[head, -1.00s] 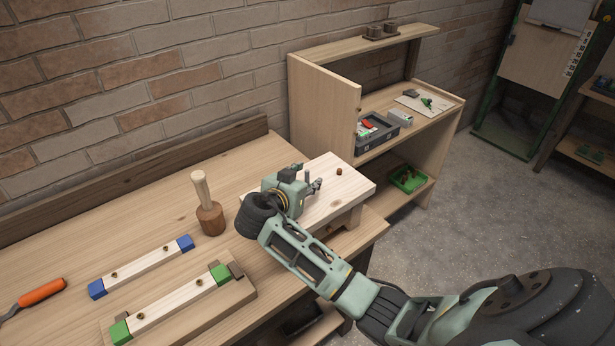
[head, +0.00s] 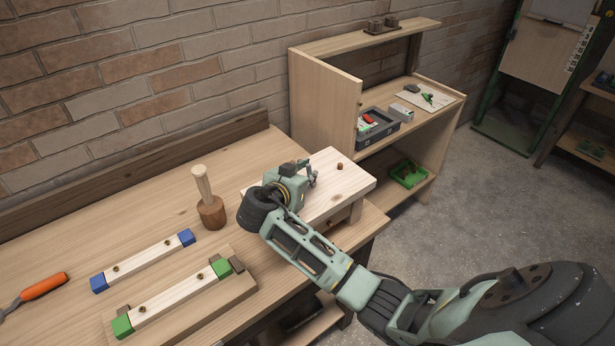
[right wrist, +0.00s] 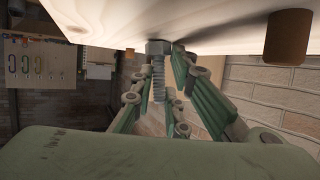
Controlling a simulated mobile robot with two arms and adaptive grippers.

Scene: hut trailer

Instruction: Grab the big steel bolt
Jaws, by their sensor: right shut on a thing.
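The big steel bolt (right wrist: 158,75) shows in the right wrist view, which looks upside down. Its hex head is against the pale wooden board (right wrist: 120,15) and its threaded shank points away from the board, so it stands on its head. My right gripper (right wrist: 165,88) is shut on the bolt, with its jointed green fingers on both sides of the shank. In the head view my right gripper (head: 312,177) is low over the raised board (head: 340,190); the bolt is hard to make out there. My left gripper is not in view.
A brown wooden peg (head: 339,166) stands on the board near the gripper. A mallet (head: 207,200), wooden bars with blue and green ends, and an orange-handled tool (head: 43,286) are on the bench to the left. A shelf unit (head: 323,110) holding trays stands behind.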

